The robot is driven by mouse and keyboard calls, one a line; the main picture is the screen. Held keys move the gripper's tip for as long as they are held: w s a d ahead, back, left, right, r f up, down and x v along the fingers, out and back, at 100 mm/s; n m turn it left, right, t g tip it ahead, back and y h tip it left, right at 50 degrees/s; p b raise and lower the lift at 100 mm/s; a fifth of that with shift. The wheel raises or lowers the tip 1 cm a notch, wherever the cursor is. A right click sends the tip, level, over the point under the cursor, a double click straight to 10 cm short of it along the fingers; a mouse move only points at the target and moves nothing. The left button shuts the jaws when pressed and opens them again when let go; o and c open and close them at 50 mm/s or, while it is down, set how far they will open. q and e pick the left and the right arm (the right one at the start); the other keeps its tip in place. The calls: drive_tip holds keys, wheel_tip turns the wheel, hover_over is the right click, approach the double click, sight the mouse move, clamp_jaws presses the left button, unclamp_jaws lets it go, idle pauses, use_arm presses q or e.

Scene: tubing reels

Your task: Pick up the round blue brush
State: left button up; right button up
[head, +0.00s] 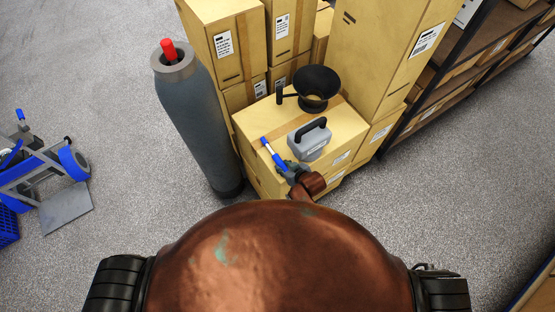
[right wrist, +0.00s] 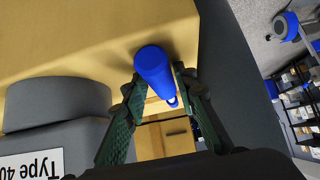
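The round blue brush (head: 272,151) shows in the head view as a slim blue and white stick, tilted at the left front of a cardboard box's top. My right gripper (head: 290,169) is at its lower, near end. In the right wrist view the brush's rounded blue end (right wrist: 153,70) sits between the two fingertips of my right gripper (right wrist: 157,82). Both fingertips are up against its sides, so the gripper looks shut on it. The rest of the brush is hidden in that view. My left gripper is out of view.
A grey case with a black handle (head: 309,141) stands right beside the brush. A black bowl-like holder (head: 314,88) is behind it on the box (head: 338,119). A tall grey cylinder (head: 194,120) with a red top stands close on the left. The floor further left is clear up to a blue cart (head: 45,165).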

clamp_jaws()
drive_tip(key=shift+r, duration=0.1)
